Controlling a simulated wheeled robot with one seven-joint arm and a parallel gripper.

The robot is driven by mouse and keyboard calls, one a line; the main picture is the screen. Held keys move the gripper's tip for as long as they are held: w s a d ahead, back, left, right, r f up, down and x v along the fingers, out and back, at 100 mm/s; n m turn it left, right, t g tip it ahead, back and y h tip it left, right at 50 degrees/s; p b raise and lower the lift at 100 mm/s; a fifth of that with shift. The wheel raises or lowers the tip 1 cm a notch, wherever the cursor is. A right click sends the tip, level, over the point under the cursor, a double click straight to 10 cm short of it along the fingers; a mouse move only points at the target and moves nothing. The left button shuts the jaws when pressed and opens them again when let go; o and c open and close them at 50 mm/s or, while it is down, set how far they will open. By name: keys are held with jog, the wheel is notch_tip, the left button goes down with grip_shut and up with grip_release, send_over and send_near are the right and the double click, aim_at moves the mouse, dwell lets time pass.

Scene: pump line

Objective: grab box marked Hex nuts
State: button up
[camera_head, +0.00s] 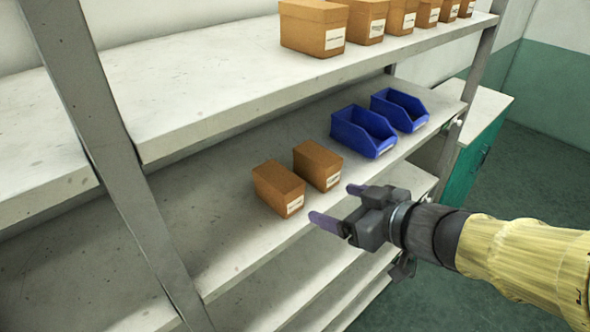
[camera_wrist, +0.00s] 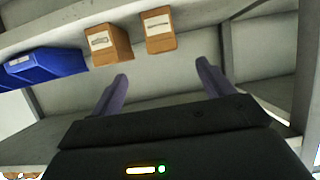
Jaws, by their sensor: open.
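Two brown boxes with white labels stand side by side on the middle shelf, a front-left box (camera_head: 277,187) and a box behind it to the right (camera_head: 317,164). The label print is too small to read, so I cannot tell which is marked Hex nuts. My gripper (camera_head: 331,204) is open and empty, in front of the shelf edge near these boxes. In the wrist view two brown boxes, one at the left (camera_wrist: 108,45) and one at the right (camera_wrist: 159,31), show beyond the spread fingers of my gripper (camera_wrist: 160,80), apart from them.
Two blue bins (camera_head: 363,131) (camera_head: 399,109) stand farther right on the same shelf. Several labelled brown boxes (camera_head: 312,28) line the upper shelf (camera_head: 200,75). A grey upright post (camera_head: 115,160) stands at the left. The middle shelf is bare left of the boxes.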

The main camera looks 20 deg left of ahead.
aim_at(297, 191)
jog(key=x, duration=1.1)
jog(key=shift+w+a+f, duration=0.1)
jog(key=shift+a+f, duration=0.1)
jog(key=p+x, duration=0.1)
jog(key=x, duration=0.4)
jog(key=shift+a, duration=0.15)
jog(key=shift+s+r, duration=0.1)
jog(key=shift+s, duration=0.2)
jog(key=shift+w, duration=0.3)
